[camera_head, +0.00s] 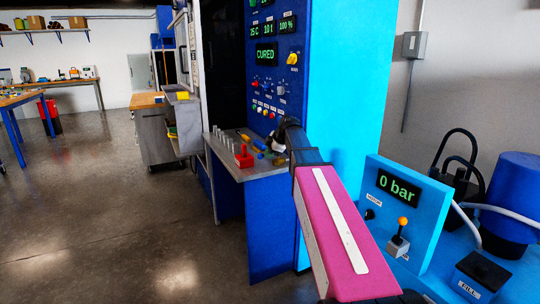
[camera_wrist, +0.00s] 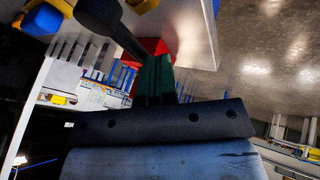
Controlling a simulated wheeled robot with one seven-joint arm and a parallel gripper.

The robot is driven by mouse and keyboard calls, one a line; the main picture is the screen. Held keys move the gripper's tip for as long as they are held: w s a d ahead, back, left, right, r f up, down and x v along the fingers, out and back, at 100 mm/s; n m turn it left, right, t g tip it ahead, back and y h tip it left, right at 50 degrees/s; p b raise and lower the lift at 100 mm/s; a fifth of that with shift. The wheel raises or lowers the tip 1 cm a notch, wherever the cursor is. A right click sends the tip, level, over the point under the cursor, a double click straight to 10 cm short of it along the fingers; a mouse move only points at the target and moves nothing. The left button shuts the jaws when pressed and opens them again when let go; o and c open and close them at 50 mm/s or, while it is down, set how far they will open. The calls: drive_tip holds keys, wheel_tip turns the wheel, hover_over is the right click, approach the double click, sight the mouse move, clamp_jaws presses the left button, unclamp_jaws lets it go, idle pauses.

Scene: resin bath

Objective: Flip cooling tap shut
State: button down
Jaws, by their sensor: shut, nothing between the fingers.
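No part is clearly readable as the cooling tap. Small yellow and blue fittings (camera_head: 262,146) sit at the back of the steel ledge of the blue machine, close to my gripper (camera_head: 277,147). My gripper is at the end of the arm, over the right part of this ledge, mostly hidden by the wrist. In the wrist view my gripper (camera_wrist: 154,80) shows as dark, narrow fingers, shut and empty. A dark rod with a rounded end (camera_wrist: 98,14) runs close by the fingers; I cannot tell whether they touch.
A red fixture (camera_head: 243,160) stands on the ledge (camera_head: 250,174) beside several grey pegs; red also shows behind the fingers in the wrist view (camera_wrist: 153,47). The panel above reads "CURED" (camera_head: 266,55). A pump console (camera_head: 400,190) reading "0 bar" stands right. Floor at left is open.

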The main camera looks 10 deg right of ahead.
drive_tip(key=m, duration=0.1)
drive_tip(key=w+a+m+t+h, duration=0.1)
drive_tip(key=m, duration=0.1)
drive_tip(key=shift+w, duration=0.25)
drive_tip(key=m+h, duration=0.1)
drive_tip(key=w+m+t, duration=0.1)
drive_tip(key=shift+w+a+m+h, duration=0.15)
drive_tip(key=shift+w+m+h, duration=0.15)
drive_tip(key=shift+m+h, duration=0.1)
drive_tip(key=w+m+h, duration=0.1)
drive_tip(key=m, duration=0.1)
drive_tip(key=shift+w+m+h, duration=0.3)
drive_tip(key=w+m+h, duration=0.2)
drive_tip(key=m, duration=0.1)
drive_tip(key=shift+d+m, duration=0.25)
drive_tip(key=shift+m, duration=0.05)
drive_tip(key=shift+w+d+m+h, duration=0.4)
drive_tip(key=shift+m+h, duration=0.2)
drive_tip(key=shift+m, duration=0.4)
drive_tip(key=shift+w+d, duration=0.4)
drive_tip(key=shift+w, duration=0.05)
drive_tip(key=shift+w+d, duration=0.1)
drive_tip(key=shift+w, duration=0.05)
